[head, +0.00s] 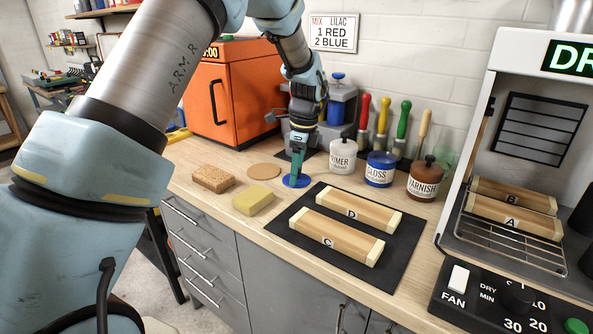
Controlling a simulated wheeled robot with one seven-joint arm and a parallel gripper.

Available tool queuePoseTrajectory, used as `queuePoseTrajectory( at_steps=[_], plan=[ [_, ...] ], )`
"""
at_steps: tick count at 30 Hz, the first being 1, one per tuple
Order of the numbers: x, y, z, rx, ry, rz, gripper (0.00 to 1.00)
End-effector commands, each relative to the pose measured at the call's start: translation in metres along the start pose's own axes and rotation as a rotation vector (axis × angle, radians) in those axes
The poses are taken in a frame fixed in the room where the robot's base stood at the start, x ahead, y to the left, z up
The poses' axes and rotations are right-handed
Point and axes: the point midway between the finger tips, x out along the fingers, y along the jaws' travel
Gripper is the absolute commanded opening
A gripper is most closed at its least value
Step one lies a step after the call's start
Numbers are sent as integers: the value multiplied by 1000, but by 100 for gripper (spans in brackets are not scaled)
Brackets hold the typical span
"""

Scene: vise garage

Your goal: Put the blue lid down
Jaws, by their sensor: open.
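The blue lid (296,181) is a flat blue disc lying on the wooden counter (225,199), left of the black mat. My gripper (297,172) points down right above the lid, with its fingertips at or just over it. The jaws are open. I cannot tell whether the fingertips still touch the lid. The blue gloss jar (379,170) stands to the right of the lid, with a dark rim at its top.
Wooden blocks C (330,240) and D (352,213) lie on the black mat (384,277). A brown sponge (213,179), a yellow sponge (252,201) and a tan disc (264,171) lie left of the lid. Primer (343,157) and varnish (423,183) jars flank the gloss.

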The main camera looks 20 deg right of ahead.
Motion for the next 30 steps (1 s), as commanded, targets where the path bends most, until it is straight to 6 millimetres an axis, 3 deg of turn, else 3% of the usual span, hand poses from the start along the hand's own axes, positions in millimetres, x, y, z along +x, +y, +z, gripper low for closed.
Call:
queuePoseTrajectory(
  at_steps=[5, 15, 21, 30],
  plan=[
    [-12, -1, 0, 0, 1, -4, 60],
    [-80, -1, 0, -1, 1, -5, 60],
    [-111, -1, 0, 0, 1, -3, 60],
    [-123, 0, 0, -1, -1, 0, 60]
  ],
)
